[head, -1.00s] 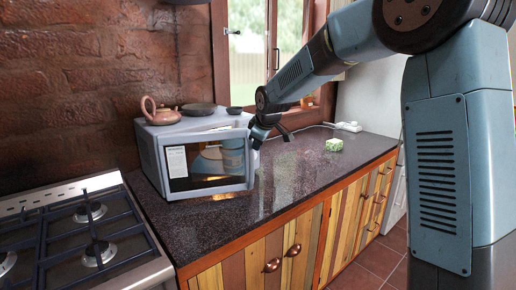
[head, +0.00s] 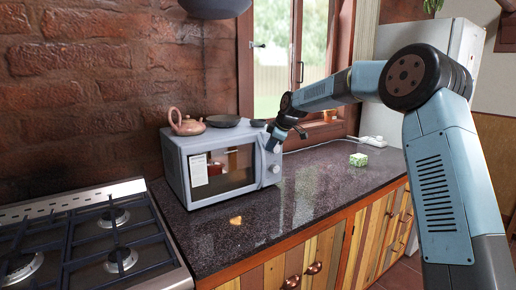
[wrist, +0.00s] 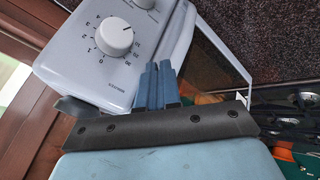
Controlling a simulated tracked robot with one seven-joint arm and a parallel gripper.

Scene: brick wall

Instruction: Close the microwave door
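The white microwave (head: 184,165) stands on the dark counter against the brick wall. Its door (head: 222,172), with a dark window and a white label, looks flush or nearly flush with the front in the head view; I cannot tell if it is latched. My gripper (head: 271,145) is at the right side of the microwave front, beside the control panel. In the wrist view, my gripper's blue fingers (wrist: 160,72) lie together, with nothing visible between them. They are at the door's edge (wrist: 181,40), next to the dial panel (wrist: 112,50); contact is unclear.
A teapot (head: 187,126) and dark dishes (head: 222,121) sit on the microwave. A gas stove (head: 100,235) is at left. A green patterned block (head: 358,159) lies on the counter (head: 310,190) at right, with free room between.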

